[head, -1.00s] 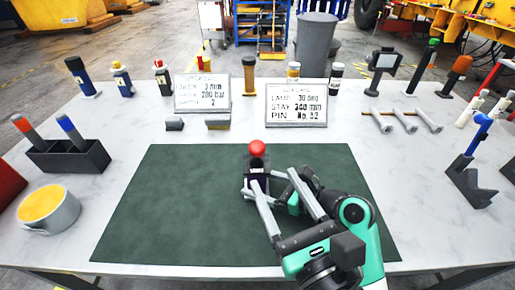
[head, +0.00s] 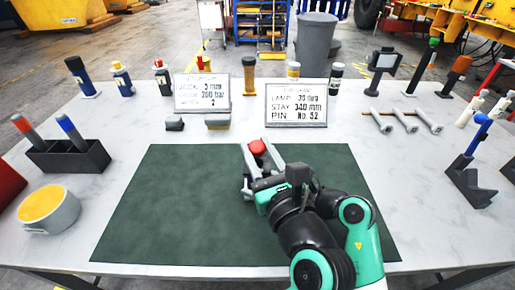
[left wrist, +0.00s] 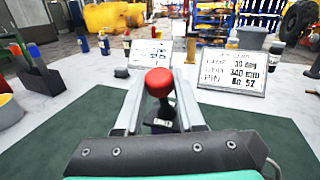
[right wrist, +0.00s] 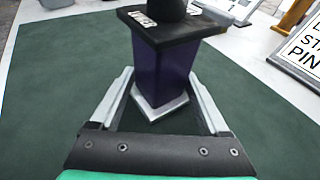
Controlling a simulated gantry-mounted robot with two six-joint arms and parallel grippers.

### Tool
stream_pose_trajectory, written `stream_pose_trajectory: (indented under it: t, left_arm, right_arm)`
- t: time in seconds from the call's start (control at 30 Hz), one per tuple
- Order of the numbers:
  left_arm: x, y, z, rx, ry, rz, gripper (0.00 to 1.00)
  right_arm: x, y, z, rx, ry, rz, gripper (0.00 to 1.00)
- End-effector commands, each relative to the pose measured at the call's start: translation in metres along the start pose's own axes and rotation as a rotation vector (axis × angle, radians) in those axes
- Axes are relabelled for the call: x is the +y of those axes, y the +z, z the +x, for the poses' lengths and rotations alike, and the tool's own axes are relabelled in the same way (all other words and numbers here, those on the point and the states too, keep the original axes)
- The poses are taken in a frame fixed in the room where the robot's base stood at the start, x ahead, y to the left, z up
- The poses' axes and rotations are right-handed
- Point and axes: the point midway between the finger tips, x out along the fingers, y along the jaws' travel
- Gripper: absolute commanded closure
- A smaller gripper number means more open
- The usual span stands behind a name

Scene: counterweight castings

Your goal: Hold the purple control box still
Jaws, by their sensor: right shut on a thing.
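The purple control box (right wrist: 160,75) stands upright on the green mat, with a dark lettered top (right wrist: 175,27) and a light base. Its red ball knob (head: 257,147) shows above it in the head view and also in the left wrist view (left wrist: 159,82). My right gripper (right wrist: 161,88) is shut on the box's body, one finger along each side; in the head view it is mostly hidden by my left arm. My left gripper (head: 262,153) is above it, open, with one finger on each side of the red knob. The box's body is largely hidden in the head view.
The green mat (head: 180,210) is clear left of the box. Two lettered signs (head: 202,93) (head: 297,103) stand behind it. A dark holder (head: 70,157) with two handled tools and a yellow-topped cup (head: 48,210) are at left. A blue-handled tool stand (head: 470,180) is at right.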

Motion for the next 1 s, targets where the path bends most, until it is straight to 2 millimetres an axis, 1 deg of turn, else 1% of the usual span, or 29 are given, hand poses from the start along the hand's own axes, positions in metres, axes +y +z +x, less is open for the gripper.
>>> stream_pose_trajectory:
  t: [0.03,0.1,0.17,1.0]
  left_arm:
    - [0.0001,-0.0002,-0.0001,0.0,0.0,0.0,0.78]
    - [0.0002,-0.0002,-0.0001,0.0,0.001,0.0,0.9]
    - [0.0002,-0.0001,-0.0001,0.0,0.001,0.0,1.0]
    - [0.0001,-0.0001,-0.0003,0.0,0.001,0.001,1.0]
  right_arm:
    - [-0.0002,-0.001,0.0001,0.002,-0.001,0.001,1.0]
    - [-0.0002,-0.001,0.0001,0.002,-0.001,0.001,1.0]
    - [-0.0002,-0.001,0.0001,0.002,-0.001,0.001,1.0]
    - [-0.0003,-0.0011,0.0001,0.002,-0.001,0.001,1.0]
